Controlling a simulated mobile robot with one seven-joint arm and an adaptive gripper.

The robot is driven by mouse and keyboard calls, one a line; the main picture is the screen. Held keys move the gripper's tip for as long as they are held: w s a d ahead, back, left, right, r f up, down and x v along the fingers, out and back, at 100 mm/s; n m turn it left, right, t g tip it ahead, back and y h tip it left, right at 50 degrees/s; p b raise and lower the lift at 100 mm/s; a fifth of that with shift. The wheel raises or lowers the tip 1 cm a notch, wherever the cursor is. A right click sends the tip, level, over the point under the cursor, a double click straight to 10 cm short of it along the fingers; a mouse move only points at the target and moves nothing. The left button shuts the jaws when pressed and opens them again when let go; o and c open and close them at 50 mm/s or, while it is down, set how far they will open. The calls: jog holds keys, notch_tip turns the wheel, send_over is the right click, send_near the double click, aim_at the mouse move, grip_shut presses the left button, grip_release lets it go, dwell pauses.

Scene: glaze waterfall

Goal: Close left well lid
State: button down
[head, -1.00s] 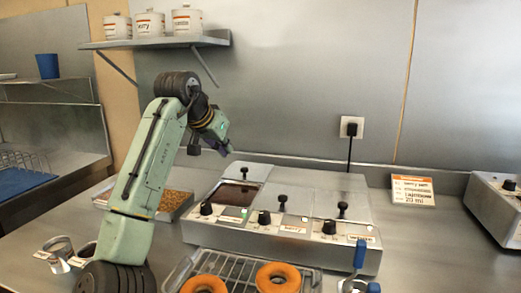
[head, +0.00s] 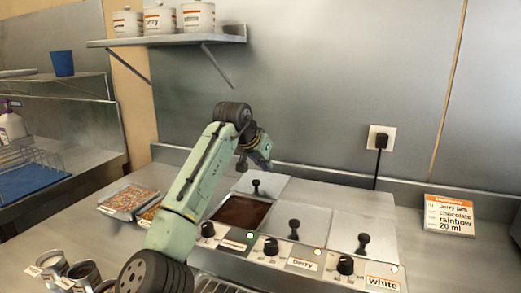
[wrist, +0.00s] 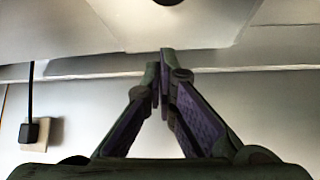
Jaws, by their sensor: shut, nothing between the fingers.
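The left well lid (head: 268,184), a flat grey plate with a black knob (head: 256,187), sits pushed back toward the wall. The left well (head: 240,212) is uncovered at the front and shows brown glaze. My gripper (head: 268,166) is at the lid's back edge, on the wall side of the knob; I cannot tell whether it touches the lid. In the wrist view, which looks upside down, my gripper (wrist: 161,60) is shut with nothing between the fingers. A dark knob (wrist: 168,2) is cut off at the top there.
The middle lid (head: 310,220) and right lid (head: 380,222) cover their wells. Dials line the warmer's front. A sprinkle tray (head: 128,198) is to the left. A wall outlet (head: 380,138) with a black plug and a shelf (head: 170,38) with pots are behind.

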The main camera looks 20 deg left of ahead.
aim_at(261, 187)
jog(key=shift+a+f, duration=0.15)
jog(key=shift+f, duration=0.2)
jog(key=shift+s+a+f+p, duration=0.1)
jog(key=shift+s+p, duration=0.15)
jog(key=shift+s, duration=0.3)
jog(key=shift+s+a+f+p, duration=0.1)
jog(key=shift+s+p, duration=0.1)
jog(key=shift+s, duration=0.3)
jog(key=shift+s+f, duration=0.25)
jog(key=shift+s, duration=0.25)
